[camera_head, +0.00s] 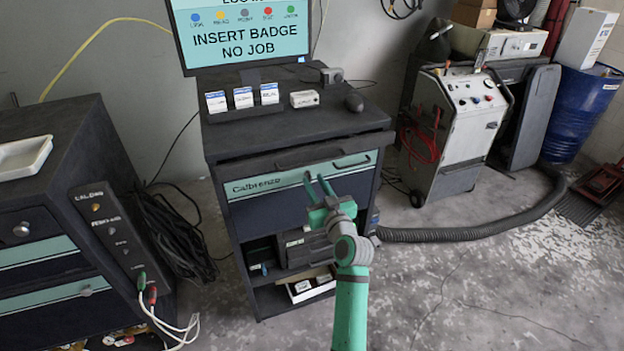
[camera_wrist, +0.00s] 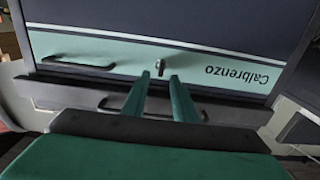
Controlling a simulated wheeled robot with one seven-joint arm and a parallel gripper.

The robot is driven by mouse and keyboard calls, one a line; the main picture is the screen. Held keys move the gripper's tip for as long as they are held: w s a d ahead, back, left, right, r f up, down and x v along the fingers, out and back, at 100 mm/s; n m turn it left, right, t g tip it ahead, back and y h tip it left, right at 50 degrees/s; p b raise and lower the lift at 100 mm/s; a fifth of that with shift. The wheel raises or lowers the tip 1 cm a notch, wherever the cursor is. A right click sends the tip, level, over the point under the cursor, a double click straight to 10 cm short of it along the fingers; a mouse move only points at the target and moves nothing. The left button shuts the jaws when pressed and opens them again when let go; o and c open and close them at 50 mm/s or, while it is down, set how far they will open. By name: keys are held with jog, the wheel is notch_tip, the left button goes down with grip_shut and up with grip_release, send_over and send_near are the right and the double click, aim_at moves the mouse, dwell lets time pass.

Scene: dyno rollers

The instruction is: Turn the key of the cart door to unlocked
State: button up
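The cart (camera_head: 218,148) stands in the middle of the head view. Its door (camera_head: 268,207) is dark with a green "Calbrenzo" band and a black handle (camera_head: 354,161). The wrist view shows the door (camera_wrist: 225,50) upside down. A small dark key (camera_wrist: 161,66) sticks out of the green band between lettering and handle. My gripper (camera_head: 315,178) is in front of the door; its green fingers also show in the wrist view (camera_wrist: 159,76). They are open and apart, with the key appearing between and just beyond the tips. Contact cannot be told. In the head view I cannot make out the key.
A monitor (camera_head: 245,35) and small boxes (camera_head: 243,98) stand on the cart top. Open shelves (camera_head: 270,270) lie below the door. A dark cabinet (camera_head: 60,220) is at the left, a white machine (camera_head: 460,130) at the right.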

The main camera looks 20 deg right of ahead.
jog(key=shift+w, duration=1.4)
grip_shut()
